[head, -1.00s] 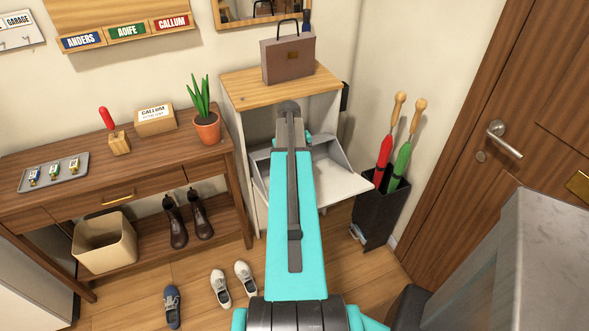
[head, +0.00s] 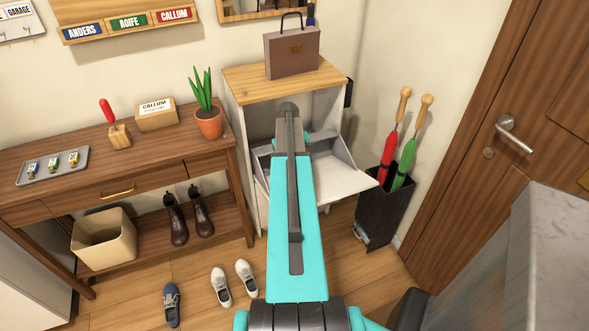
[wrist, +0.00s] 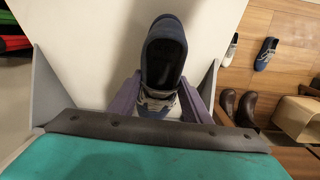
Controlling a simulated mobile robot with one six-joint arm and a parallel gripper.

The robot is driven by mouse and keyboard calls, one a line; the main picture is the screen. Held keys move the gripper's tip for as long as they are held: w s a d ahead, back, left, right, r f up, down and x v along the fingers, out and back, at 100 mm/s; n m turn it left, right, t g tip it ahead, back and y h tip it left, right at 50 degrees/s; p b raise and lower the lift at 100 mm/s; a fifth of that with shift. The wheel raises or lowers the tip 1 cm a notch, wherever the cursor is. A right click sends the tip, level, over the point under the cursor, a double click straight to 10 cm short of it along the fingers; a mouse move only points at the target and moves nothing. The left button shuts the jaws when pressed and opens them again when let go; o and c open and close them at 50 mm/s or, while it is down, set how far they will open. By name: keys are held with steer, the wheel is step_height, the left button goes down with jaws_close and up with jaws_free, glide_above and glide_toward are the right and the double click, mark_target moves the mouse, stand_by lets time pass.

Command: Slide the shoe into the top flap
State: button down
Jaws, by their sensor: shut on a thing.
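My gripper (wrist: 160,92) is shut on a navy shoe (wrist: 165,32) with a dark opening and a grey-white lower part; one finger lies on each side of it. In the head view my arm hides the gripper and this shoe. The top flap (head: 345,180) of the shoe cabinet (head: 235,155) is tilted open, a white panel with grey side walls. In the wrist view the flap's pale inner face (wrist: 85,45) spreads around the shoe, between the side walls. I cannot tell whether the shoe touches it.
A briefcase (head: 291,52) stands on the cabinet. An umbrella stand (head: 382,218) is close to the flap's right. A bench (head: 150,163) with a potted plant (head: 208,122) is at left. A navy shoe (head: 171,305) and white shoes (head: 221,287) lie on the floor in front.

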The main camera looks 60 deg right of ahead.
steer(key=shift+w+d+f+b, duration=0.2)
steer(key=shift+w+d+f, duration=0.25)
steer(key=shift+w+f, duration=0.2)
steer(key=shift+w+d+f+b, duration=0.15)
steer(key=shift+w+d+f, duration=0.3)
steer(key=shift+f, duration=0.35)
steer(key=shift+w+d+f+b, duration=0.2)
steer(key=shift+w+d+f, duration=0.2)
steer(key=shift+w+f, duration=0.3)
steer(key=c, duration=0.9)
jaws_free()
steer(key=shift+r, duration=0.1)
steer(key=shift+w+r+b, duration=0.15)
steer(key=shift+r+b, duration=0.1)
steer(key=shift+r, duration=2)
steer(key=shift+w+r+b, duration=0.2)
steer(key=shift+r+b, duration=0.05)
steer(key=shift+r, duration=2.05)
steer(key=shift+w+r+b, duration=0.15)
steer(key=shift+r+b, duration=0.1)
steer(key=shift+r, duration=2)
steer(key=shift+w, duration=0.1)
